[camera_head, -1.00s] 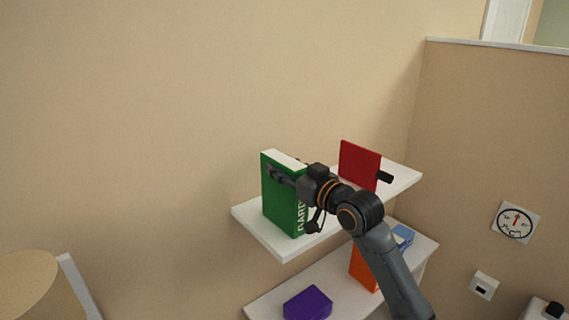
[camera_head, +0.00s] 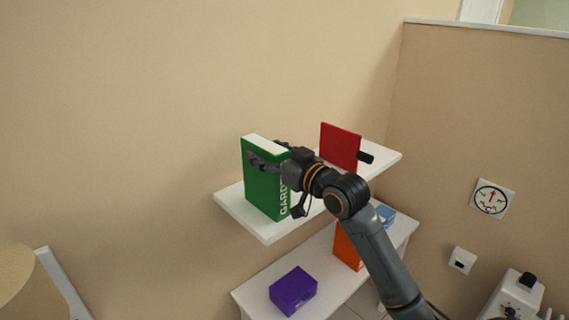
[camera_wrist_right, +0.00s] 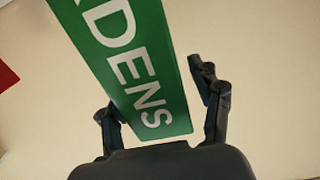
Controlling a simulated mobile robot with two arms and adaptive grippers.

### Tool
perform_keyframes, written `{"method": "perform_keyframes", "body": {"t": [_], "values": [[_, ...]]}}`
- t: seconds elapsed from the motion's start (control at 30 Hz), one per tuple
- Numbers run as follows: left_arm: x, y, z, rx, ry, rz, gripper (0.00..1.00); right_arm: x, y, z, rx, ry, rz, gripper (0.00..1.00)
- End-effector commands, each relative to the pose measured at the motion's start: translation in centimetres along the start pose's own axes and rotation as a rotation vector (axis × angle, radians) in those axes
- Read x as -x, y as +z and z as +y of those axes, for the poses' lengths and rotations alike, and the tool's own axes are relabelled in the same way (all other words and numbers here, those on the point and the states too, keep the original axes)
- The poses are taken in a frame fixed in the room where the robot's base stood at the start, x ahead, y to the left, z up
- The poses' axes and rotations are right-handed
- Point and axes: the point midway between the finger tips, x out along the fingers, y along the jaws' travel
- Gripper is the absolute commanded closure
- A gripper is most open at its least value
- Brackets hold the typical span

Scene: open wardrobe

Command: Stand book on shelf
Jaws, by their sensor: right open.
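The green book (camera_head: 262,190) stands upright on the upper white shelf (camera_head: 240,213), its spine with white letters facing my right arm. My right gripper (camera_head: 267,152) is open at the book's upper part, one finger along the near cover and the other partly hidden behind the book. In the right wrist view the green spine (camera_wrist_right: 135,65) lies between the two spread fingers (camera_wrist_right: 160,105), with a gap visible beside the right finger. My left gripper is not in view.
A red panel-like object (camera_head: 340,146) with a dark knob stands farther along the shelf. Below, a lower white surface (camera_head: 325,290) holds a purple box (camera_head: 293,290), an orange object (camera_head: 347,248) and a blue item (camera_head: 386,214). A wall dial (camera_head: 491,199) is at right.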

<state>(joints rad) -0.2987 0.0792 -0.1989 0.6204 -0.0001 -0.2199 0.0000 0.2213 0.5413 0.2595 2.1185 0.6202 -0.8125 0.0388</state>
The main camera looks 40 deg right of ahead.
Motion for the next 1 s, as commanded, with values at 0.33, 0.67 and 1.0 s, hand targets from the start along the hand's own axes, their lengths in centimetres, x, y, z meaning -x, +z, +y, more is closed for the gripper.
{"method": "perform_keyframes", "body": {"t": [0.33, 0.67, 1.0], "values": [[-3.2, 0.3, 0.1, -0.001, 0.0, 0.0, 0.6, 7.3, 0.6, 0.0, 0.005, 0.0, -0.002, 0.36], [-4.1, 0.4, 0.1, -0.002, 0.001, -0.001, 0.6, 10.7, 0.2, -0.1, 0.002, -0.001, -0.003, 0.36], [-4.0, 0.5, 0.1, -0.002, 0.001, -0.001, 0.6, 10.8, 0.1, -0.1, 0.002, -0.001, -0.002, 0.36]]}}
